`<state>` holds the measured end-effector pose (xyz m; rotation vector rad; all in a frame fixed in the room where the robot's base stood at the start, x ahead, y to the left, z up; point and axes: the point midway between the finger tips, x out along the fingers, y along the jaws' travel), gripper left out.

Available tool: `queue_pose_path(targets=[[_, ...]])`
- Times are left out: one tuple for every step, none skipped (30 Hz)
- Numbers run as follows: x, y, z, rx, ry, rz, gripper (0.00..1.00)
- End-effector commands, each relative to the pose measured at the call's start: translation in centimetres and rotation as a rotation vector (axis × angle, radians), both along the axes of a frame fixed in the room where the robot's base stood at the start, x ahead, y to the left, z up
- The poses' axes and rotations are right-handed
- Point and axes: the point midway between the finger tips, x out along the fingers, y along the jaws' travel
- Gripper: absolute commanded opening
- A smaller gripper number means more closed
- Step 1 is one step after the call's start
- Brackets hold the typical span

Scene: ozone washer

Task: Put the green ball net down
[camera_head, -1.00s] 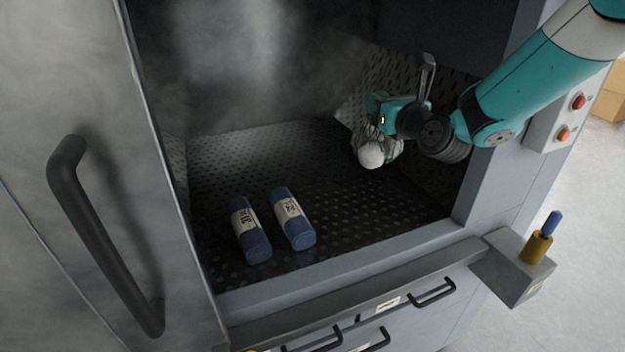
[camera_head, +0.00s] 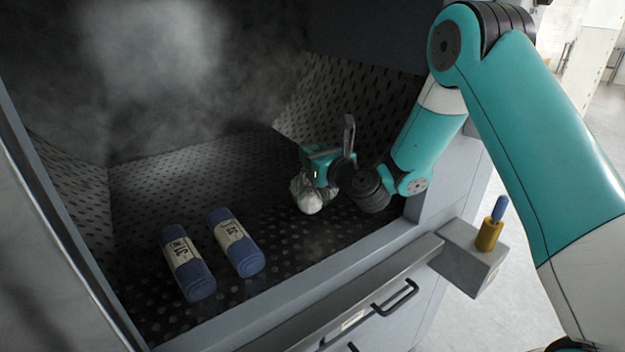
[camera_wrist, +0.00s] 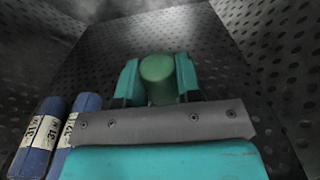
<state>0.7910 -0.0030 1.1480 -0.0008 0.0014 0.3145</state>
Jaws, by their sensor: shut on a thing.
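The green ball net (camera_head: 307,193) shows in the head view as a pale, netted bundle below my gripper (camera_head: 322,168). My gripper is inside the washer chamber, near its right wall. In the wrist view, a round green top (camera_wrist: 158,70) of the net sits between the two teal fingers, which are shut on it. The pale bundle hangs close above the perforated chamber floor (camera_head: 170,215). I cannot tell whether it touches the floor. The net's lower part is hidden in the wrist view.
Two blue rolls with pale labels, a left one (camera_head: 187,263) and a right one (camera_head: 236,242), lie on the chamber floor left of my gripper. Mist hangs in the chamber. The front sill (camera_head: 290,302) edges the opening. Floor between the rolls and the net is clear.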

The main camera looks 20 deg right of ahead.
Motion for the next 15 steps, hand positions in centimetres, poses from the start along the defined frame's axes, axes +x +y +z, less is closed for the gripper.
queue_pose_path(targets=[[0.0, 0.1, -0.4, 0.002, -0.002, 0.001, 0.00], [0.0, 0.1, -0.7, 0.002, -0.002, 0.001, 0.00], [0.0, 0.0, -1.3, 0.001, -0.001, 0.000, 0.00], [0.0, 0.0, -1.9, 0.002, 0.001, 0.000, 0.00], [0.0, 0.0, -2.5, 0.002, 0.001, -0.001, 0.00], [0.0, 0.0, -3.2, 0.003, 0.001, -0.001, 0.00], [0.0, 0.0, -3.6, 0.002, 0.002, -0.001, 0.00], [0.0, 0.0, -4.0, 0.003, 0.001, -0.001, 0.00], [0.0, 0.0, -4.3, 0.001, 0.000, -0.001, 0.00], [0.0, 0.0, -4.5, 0.002, 0.000, -0.001, 0.00], [0.0, 0.0, -4.6, 0.003, -0.001, 0.000, 0.00], [0.0, 0.0, -4.5, 0.002, -0.002, 0.000, 0.00], [0.0, 0.0, -4.5, 0.001, -0.003, 0.000, 0.00], [0.0, 0.0, -4.4, 0.001, -0.003, 0.000, 0.00], [0.0, 0.0, -4.4, 0.001, -0.003, 0.000, 0.00]])
